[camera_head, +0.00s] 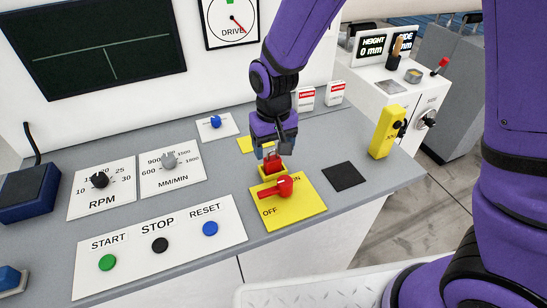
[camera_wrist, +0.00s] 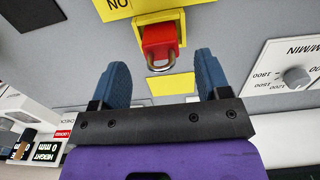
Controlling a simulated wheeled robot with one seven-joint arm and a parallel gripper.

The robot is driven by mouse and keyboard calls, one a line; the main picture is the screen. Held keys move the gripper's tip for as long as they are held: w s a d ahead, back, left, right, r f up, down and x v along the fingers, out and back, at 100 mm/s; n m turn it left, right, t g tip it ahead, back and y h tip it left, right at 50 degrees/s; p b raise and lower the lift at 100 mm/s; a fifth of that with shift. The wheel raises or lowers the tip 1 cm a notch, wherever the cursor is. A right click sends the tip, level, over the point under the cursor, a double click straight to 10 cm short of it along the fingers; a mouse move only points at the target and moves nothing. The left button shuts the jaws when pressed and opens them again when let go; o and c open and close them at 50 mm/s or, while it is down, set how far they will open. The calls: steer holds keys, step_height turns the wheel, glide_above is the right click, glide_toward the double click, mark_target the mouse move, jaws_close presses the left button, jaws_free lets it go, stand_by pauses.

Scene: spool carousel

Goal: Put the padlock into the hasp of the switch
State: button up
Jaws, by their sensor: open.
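The red padlock (camera_head: 274,164) sits at the yellow hasp (camera_head: 268,177) on the back edge of the switch's yellow plate (camera_head: 300,207). The red switch handle (camera_head: 276,188) is just in front, with its grip pointing left. In the wrist view the padlock (camera_wrist: 160,38) shows its red body against the yellow hasp, with its metal shackle facing my gripper. Whether it is fastened to the hasp cannot be told. My gripper (camera_head: 272,152) is open just above and behind the padlock. Its blue fingers are spread on either side, apart from the padlock in the wrist view.
A yellow patch (camera_head: 244,144) lies behind the switch and a black square (camera_head: 343,177) to its right. A yellow box (camera_head: 386,132) stands farther right. Two red-labelled white tags (camera_head: 306,98) are behind my gripper. Dials and buttons fill the panel's left.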

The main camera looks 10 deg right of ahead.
mark_target(274, 160)
steer(key=s+d+r+m+t, duration=0.1)
steer(key=s+d+r, duration=0.2)
steer(key=d+r, duration=0.55)
steer(key=s+d+r+m+t, duration=0.15)
steer(key=d+r, duration=0.45)
steer(key=r, duration=0.6)
steer(key=s+d+r+t, duration=0.1)
steer(key=s+d+r, duration=0.1)
steer(key=s+d, duration=0.3)
steer(key=s+d+r+t, duration=0.1)
steer(key=s+d+r, duration=0.2)
steer(key=s+d, duration=0.2)
steer(key=s, duration=0.3)
steer(key=shift+s+r+m+t, duration=0.25)
steer(key=shift+m+t, duration=0.1)
